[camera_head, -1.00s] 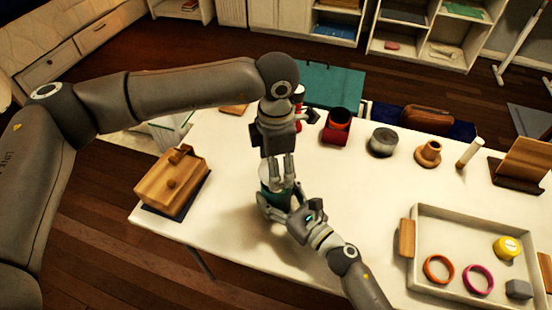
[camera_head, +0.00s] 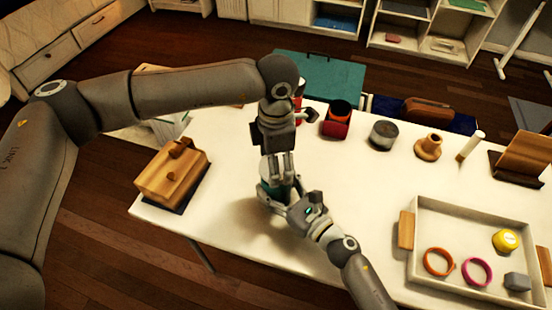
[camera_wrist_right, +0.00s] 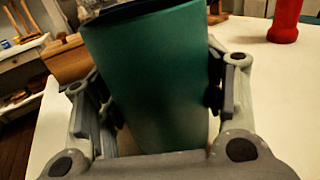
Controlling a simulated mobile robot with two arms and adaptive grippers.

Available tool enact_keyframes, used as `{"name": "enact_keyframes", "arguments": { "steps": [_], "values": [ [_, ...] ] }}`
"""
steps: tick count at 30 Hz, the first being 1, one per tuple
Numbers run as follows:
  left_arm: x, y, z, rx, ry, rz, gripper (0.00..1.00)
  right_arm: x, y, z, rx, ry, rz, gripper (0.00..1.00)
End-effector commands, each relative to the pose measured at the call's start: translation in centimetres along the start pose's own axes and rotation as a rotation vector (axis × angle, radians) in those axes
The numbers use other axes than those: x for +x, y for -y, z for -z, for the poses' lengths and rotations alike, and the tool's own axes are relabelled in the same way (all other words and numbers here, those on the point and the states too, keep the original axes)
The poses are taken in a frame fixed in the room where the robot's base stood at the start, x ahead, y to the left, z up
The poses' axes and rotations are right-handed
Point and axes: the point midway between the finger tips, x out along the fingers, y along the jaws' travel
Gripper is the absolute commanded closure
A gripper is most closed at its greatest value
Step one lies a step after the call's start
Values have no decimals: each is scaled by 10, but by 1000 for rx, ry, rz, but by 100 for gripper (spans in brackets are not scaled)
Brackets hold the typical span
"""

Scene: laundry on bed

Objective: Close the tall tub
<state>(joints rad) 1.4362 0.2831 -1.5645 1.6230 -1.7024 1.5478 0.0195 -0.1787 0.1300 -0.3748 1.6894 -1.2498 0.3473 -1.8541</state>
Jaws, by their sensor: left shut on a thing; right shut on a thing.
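The tall tub (camera_head: 266,194) is a teal cylinder near the table's front edge, left of the middle. It also fills the middle of the right wrist view (camera_wrist_right: 150,80), with a dark band along its top edge. My right gripper (camera_head: 284,203) is shut around the tub's side, one finger on each side. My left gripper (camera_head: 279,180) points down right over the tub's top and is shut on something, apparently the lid. The fingers hide that piece, so I cannot tell whether it is seated on the rim.
A wooden box (camera_head: 172,176) stands to the left. A white tray (camera_head: 478,212) with rings, a yellow disc and a grey block lies to the right. A red container (camera_head: 335,127), a grey tin (camera_head: 381,135) and a wooden piece (camera_head: 429,147) stand behind. The table's middle is clear.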

Motion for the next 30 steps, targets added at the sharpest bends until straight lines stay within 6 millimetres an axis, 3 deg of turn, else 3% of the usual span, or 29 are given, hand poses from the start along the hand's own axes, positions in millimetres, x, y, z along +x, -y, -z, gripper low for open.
{"name": "enact_keyframes", "arguments": {
  "steps": [26, 27, 30],
  "values": [
    [11, 0, 0, 0, 0, -1, 41, 0, 0, 0, 0, 0, 0, 80],
    [12, 0, 0, 0, 0, -1, 41, 0, 0, 0, 0, 0, 0, 100],
    [11, 0, 0, 16, 0, -1, 41, 0, 0, 0, 0, 0, 0, 100]
  ]
}}
